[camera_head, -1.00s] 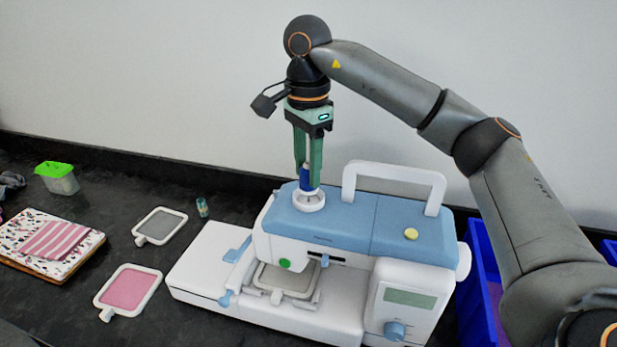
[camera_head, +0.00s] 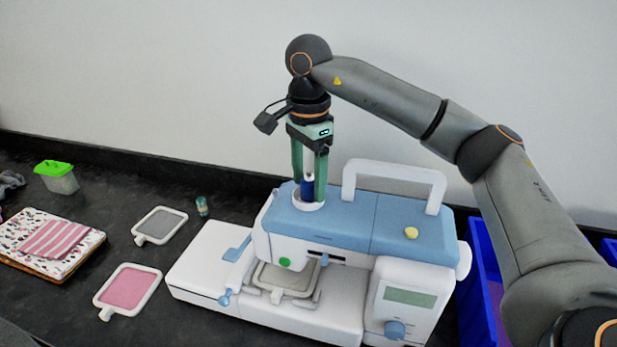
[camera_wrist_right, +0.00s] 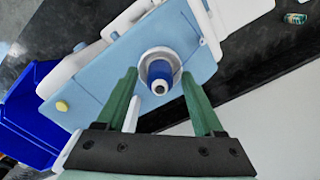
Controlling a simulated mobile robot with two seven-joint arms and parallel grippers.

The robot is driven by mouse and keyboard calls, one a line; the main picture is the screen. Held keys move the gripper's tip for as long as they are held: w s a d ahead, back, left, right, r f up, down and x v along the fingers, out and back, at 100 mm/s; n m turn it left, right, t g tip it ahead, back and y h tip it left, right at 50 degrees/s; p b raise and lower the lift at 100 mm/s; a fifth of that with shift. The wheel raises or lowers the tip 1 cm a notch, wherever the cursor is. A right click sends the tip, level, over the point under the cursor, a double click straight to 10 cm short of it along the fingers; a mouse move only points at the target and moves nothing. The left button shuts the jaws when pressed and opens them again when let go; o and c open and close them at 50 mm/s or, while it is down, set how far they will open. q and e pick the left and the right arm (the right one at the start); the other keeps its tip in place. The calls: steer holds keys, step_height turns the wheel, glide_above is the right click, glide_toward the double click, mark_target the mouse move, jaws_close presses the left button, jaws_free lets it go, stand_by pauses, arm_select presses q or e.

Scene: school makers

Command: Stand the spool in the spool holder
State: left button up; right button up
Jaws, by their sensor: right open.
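The blue spool (camera_head: 307,188) with a pale top stands upright in the round white spool holder (camera_head: 309,206) on top of the blue and white sewing machine (camera_head: 340,222). My right gripper (camera_head: 309,193) points straight down over it, open, with one green finger on each side. In the right wrist view the spool (camera_wrist_right: 159,71) sits inside the white holder ring (camera_wrist_right: 176,62), and gaps show between it and both fingertips. The spool's base is hidden down in the ring. My left gripper is not in view.
The machine's white handle (camera_head: 396,172) rises to the right of the gripper. A small teal bobbin-like item (camera_head: 202,206), grey hoop (camera_head: 160,226), pink hoop (camera_head: 128,290), notebook (camera_head: 45,245) and green-lidded tub (camera_head: 57,177) lie left. A blue bin (camera_head: 478,290) stands right.

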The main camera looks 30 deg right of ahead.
mark_target(308, 175)
steer(key=shift+r, duration=0.1)
steer(key=shift+r, duration=0.35)
step_height(308, 175, up, 9)
steer(key=shift+r+p, duration=0.15)
steer(key=shift+p, duration=0.75)
steer(key=shift+r, duration=1.25)
